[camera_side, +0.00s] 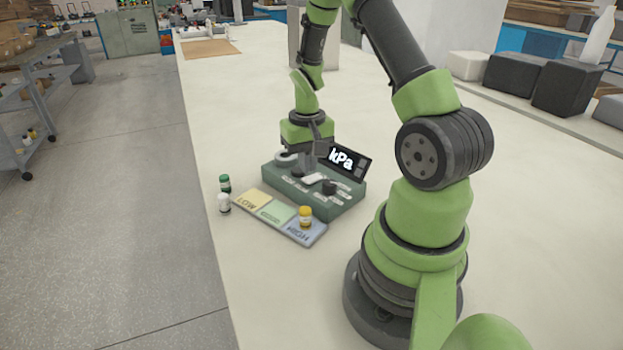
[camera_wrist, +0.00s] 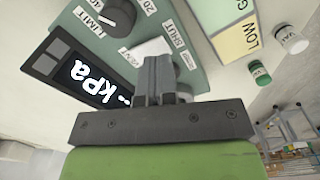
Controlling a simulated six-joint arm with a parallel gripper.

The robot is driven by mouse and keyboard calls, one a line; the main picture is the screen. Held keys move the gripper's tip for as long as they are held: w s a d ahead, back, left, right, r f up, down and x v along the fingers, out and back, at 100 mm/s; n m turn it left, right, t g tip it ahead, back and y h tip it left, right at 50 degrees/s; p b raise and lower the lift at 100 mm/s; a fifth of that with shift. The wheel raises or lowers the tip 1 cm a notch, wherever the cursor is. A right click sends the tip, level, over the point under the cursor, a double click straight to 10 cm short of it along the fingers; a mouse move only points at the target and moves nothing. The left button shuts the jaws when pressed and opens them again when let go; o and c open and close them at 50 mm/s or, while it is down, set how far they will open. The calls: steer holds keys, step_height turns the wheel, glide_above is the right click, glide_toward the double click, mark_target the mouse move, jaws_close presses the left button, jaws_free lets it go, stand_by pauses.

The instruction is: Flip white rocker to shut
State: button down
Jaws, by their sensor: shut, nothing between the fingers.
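The white rocker (camera_wrist: 147,47) sits on the face of a green-grey control box (camera_wrist: 185,20) in the wrist view, beside a label reading SHUT. In the side view the rocker (camera_side: 315,178) shows just below the fingers. My gripper (camera_wrist: 155,62) is shut and empty, its fingertips over the rocker's near edge and hiding part of it. It also shows in the side view (camera_side: 308,167), pointing down at the box. I cannot tell whether the tips touch the rocker, or which way it is tilted.
Near the rocker are a black LIMIT knob (camera_wrist: 117,15) and a kPa display (camera_side: 344,160). A LOW-to-HIGH coloured board (camera_side: 272,213) lies in front, with a yellow-capped bottle (camera_side: 305,216) on it. Green-capped (camera_side: 225,183) and white-capped (camera_side: 224,203) bottles stand left of it.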

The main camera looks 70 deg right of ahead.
mark_target(307, 180)
steer(key=shift+f, duration=1.25)
stand_by(1.0)
steer(key=shift+r, duration=3.5)
steer(key=s+a+r+n+t, duration=0.25)
steer(key=a+r+t, duration=0.25)
steer(key=a+r, duration=1.05)
steer(key=s+a+r+n+t+y, duration=0.2)
steer(key=s+a+r, duration=0.1)
steer(key=s+a, duration=0.2)
steer(key=shift+s+r, duration=0.15)
steer(key=shift+s, duration=0.25)
steer(key=shift+a+n, duration=0.1)
steer(key=shift+n, duration=0.15)
